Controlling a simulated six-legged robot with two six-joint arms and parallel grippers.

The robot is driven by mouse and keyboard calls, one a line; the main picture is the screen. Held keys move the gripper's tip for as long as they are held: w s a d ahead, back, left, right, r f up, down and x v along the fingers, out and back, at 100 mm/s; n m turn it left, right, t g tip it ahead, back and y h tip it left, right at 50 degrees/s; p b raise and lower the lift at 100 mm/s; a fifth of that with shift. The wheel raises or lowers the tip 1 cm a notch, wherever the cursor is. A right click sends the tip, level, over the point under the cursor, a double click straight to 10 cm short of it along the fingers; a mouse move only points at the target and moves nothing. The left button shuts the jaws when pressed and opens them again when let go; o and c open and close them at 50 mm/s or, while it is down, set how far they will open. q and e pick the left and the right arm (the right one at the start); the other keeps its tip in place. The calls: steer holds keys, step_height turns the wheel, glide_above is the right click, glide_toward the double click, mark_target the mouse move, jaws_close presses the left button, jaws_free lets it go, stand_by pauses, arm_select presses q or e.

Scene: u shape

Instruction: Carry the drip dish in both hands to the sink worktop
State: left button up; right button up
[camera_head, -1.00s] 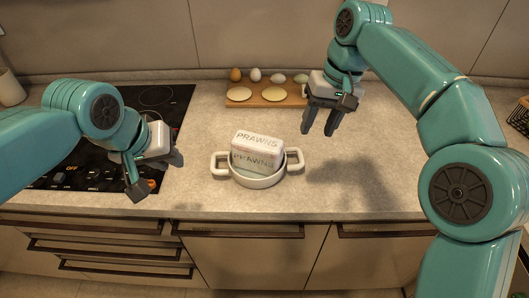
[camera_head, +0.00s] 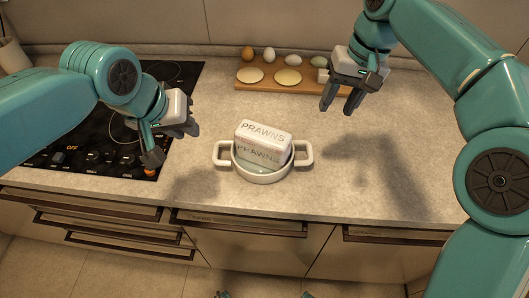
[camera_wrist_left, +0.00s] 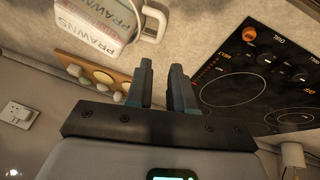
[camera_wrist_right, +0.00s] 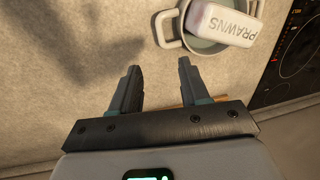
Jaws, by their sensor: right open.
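The drip dish (camera_head: 262,177) is a round white dish with a handle on each side, upright on the worktop near its front edge. A white box marked PRAWNS (camera_head: 263,130) sits in it, tilted. My left gripper (camera_head: 173,146) hangs left of the dish, over the right edge of the hob, open and empty. The left wrist view shows one dish handle (camera_wrist_left: 153,24) beyond its fingers. My right gripper (camera_head: 338,107) is open and empty, above and to the right behind the dish. The right wrist view shows the dish (camera_wrist_right: 205,44) ahead of its fingers. Neither gripper touches the dish.
A black hob (camera_head: 100,130) lies to the left. A wooden board (camera_head: 265,86) with eggs and pale round pieces lies at the back, near the wall. The worktop (camera_head: 400,170) right of the dish is clear. Drawers and cupboards are below the front edge.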

mark_target(215, 149)
arm_select(q)
steer(key=x, duration=1.5)
steer(key=shift+w+f, duration=0.2)
steer(key=shift+f, duration=0.15)
arm_select(e)
steer(key=a+f, duration=0.1)
steer(key=f, duration=0.4)
steer(key=a+f, duration=0.1)
steer(key=f, duration=0.4)
steer(key=a+f, duration=0.1)
steer(key=f, duration=0.4)
steer(key=shift+w+f, duration=0.15)
arm_select(q)
steer(key=shift+w+f, duration=0.25)
steer(key=shift+f, duration=0.1)
arm_select(e)
steer(key=shift+w+a+f, duration=0.15)
steer(key=shift+f, duration=0.2)
arm_select(q)
steer(key=shift+s, duration=0.1)
steer(key=shift+r, duration=0.1)
steer(key=shift+c, duration=0.3)
arm_select(e)
steer(key=shift+c, duration=0.3)
arm_select(q)
jaws_close()
arm_select(e)
steer(key=c, duration=0.5)
jaws_close()
steer(key=shift+r, duration=0.1)
